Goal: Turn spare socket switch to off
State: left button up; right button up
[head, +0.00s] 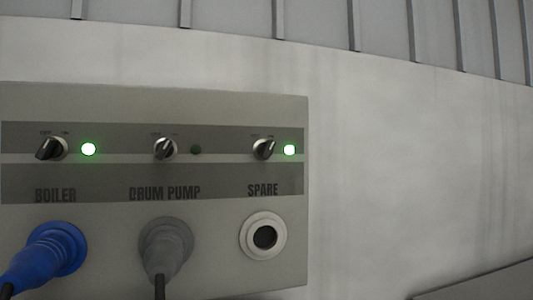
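The spare switch (264,149) is a small black and silver rotary knob at the right of the panel. Its pointer leans up and to the right, and the small OFF/ON marks above it are hard to read. The lamp (289,150) beside it glows green. Below the SPARE label, the spare socket (263,236) is a round pale ring with a dark, empty hole. Neither of my grippers shows in the head view.
The grey panel (220,106) also holds the boiler switch (51,148) with a lit green lamp, and the drum pump switch (165,148) with a dark lamp. A blue plug (45,257) and a grey plug (164,247) with cables stick out below. The wall right of the panel is bare.

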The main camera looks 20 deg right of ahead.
aim_at(265, 149)
jog(key=k+l, duration=0.7)
jog(key=k, duration=0.2)
